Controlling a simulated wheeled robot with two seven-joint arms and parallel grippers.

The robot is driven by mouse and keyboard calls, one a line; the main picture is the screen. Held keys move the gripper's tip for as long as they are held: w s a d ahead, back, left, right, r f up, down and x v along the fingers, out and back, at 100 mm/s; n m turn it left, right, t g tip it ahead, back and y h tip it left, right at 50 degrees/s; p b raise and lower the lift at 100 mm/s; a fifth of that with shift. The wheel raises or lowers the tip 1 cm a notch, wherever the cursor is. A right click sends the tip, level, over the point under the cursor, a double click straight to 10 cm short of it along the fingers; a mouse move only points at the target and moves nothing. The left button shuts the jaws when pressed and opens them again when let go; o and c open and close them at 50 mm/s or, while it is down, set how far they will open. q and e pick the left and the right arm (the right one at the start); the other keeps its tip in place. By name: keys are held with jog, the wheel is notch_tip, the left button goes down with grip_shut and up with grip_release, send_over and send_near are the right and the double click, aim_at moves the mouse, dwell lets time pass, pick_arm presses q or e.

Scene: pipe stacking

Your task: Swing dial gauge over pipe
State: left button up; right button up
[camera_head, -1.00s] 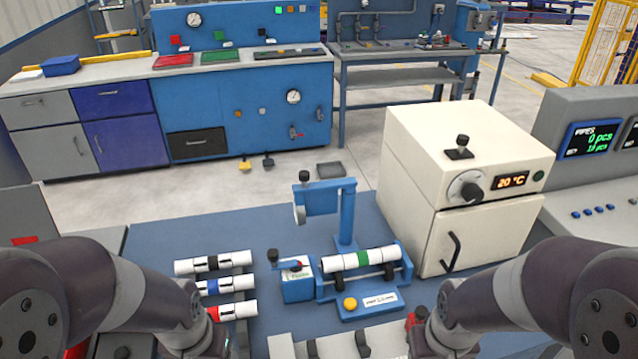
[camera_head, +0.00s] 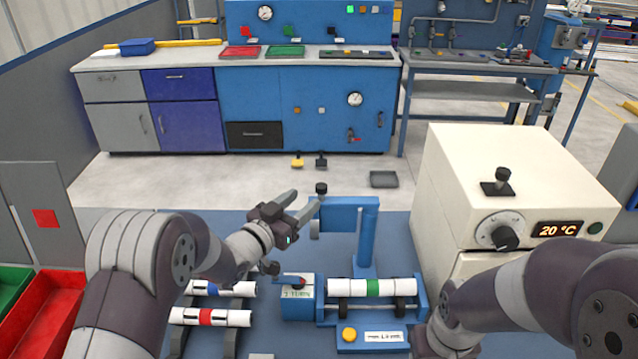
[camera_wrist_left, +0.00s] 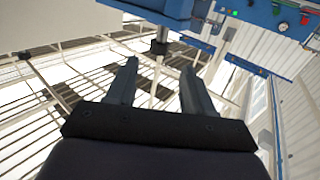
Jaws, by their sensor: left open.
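The dial gauge's blue swing arm (camera_head: 345,212) sits on an upright blue post (camera_head: 367,245) and points left, with a black knob (camera_head: 321,189) on its free end. It is not over the pipe. A white pipe with a green band (camera_head: 345,287) lies level in the blue cradle (camera_head: 420,298) in front of the post. My left gripper (camera_head: 300,205) is open and empty, just left of the knob. In the left wrist view the knob (camera_wrist_left: 160,47) shows between and beyond the open fingertips (camera_wrist_left: 158,66). My right arm enters from the right; its gripper is out of view.
Pipes with blue (camera_head: 237,288) and red (camera_head: 228,317) bands lie on a rack at the left. A small blue box (camera_head: 298,300) with a lever stands left of the cradle. A cream oven (camera_head: 520,150) stands close on the right.

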aim_at(318, 190)
pick_arm(q)
jog(key=p+x, duration=0.1)
jog(key=x, duration=0.7)
jog(key=shift+d, duration=0.1)
jog(key=shift+s, duration=0.1)
jog(key=shift+c, duration=0.3)
grip_shut()
